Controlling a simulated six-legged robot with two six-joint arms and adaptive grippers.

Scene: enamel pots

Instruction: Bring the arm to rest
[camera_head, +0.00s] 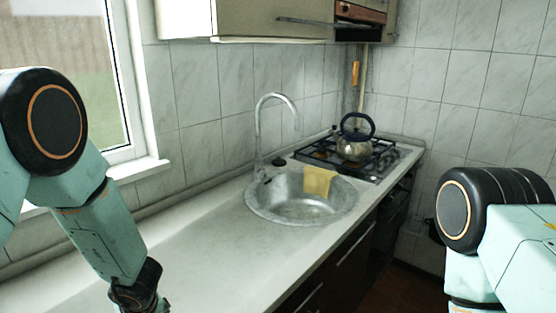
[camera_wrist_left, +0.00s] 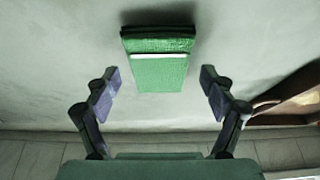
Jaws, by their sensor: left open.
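In the head view my left arm comes in from the left and reaches down over the near end of the counter (camera_head: 195,255). Its wrist is at the bottom edge, and the fingers are not clear there. In the left wrist view my left gripper (camera_wrist_left: 160,95) is open, its two dark fingers wide apart. A green block-like object (camera_wrist_left: 160,68) with a pale stripe and a dark far edge lies beyond and between the fingertips. I see no finger touching it. My right arm shows at the right of the head view, but its gripper is out of view.
A round metal sink (camera_head: 300,205) with a tall faucet (camera_head: 260,130) is set in the counter, a yellow cloth (camera_head: 318,182) over its rim. A kettle (camera_head: 355,147) stands on the gas stove (camera_head: 383,158). A brown object (camera_wrist_left: 292,97) lies right in the wrist view.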

